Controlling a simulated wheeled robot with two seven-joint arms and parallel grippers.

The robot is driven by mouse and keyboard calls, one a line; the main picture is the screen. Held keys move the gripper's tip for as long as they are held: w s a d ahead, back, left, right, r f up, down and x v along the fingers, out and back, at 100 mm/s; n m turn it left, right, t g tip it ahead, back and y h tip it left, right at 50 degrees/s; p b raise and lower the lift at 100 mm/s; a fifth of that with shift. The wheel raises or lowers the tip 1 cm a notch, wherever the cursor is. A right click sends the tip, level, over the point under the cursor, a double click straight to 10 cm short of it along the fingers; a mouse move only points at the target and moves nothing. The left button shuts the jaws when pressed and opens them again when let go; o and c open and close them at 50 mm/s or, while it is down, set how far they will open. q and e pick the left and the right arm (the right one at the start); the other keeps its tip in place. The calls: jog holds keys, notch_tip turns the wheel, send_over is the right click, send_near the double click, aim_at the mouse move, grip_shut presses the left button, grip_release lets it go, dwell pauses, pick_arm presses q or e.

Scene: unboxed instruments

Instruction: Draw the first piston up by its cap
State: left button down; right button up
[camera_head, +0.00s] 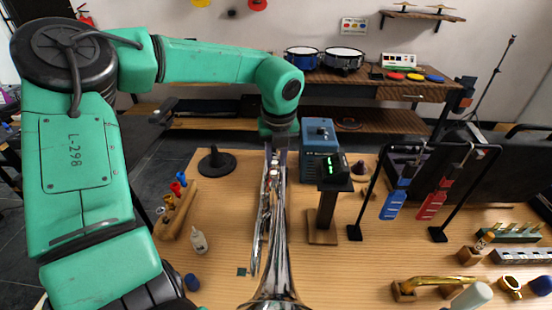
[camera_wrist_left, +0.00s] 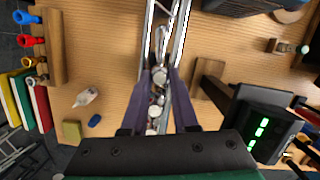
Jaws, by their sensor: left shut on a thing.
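A silver trumpet (camera_head: 277,245) stands lengthwise over the table, its bell toward me at the bottom of the head view. In the left wrist view its bright tubes (camera_wrist_left: 181,40) run up the picture, with several round silver caps in a row. My left gripper (camera_wrist_left: 160,73) points down at the trumpet, its two dark purple fingers on either side of the row. The fingertips are closed on a round silver piston cap (camera_wrist_left: 159,76). In the head view the gripper (camera_head: 275,150) is at the trumpet's far end and partly hidden. How far the piston is drawn cannot be told.
A blue box (camera_head: 320,137) and a stand with a green-lit display (camera_head: 332,172) are close to the right. A wooden rack with coloured mouthpieces (camera_head: 176,209) and a white bottle (camera_head: 198,240) are at left. A black frame holds blue and red tools (camera_head: 432,203).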

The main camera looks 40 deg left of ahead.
pick_arm(q)
jog(key=shift+r+p, duration=0.5)
jog(key=shift+r, duration=0.9)
jog(key=c, duration=1.1)
grip_release()
jog(key=shift+o, duration=1)
notch_tip(320, 180, up, 7)
jog(key=p, duration=0.4)
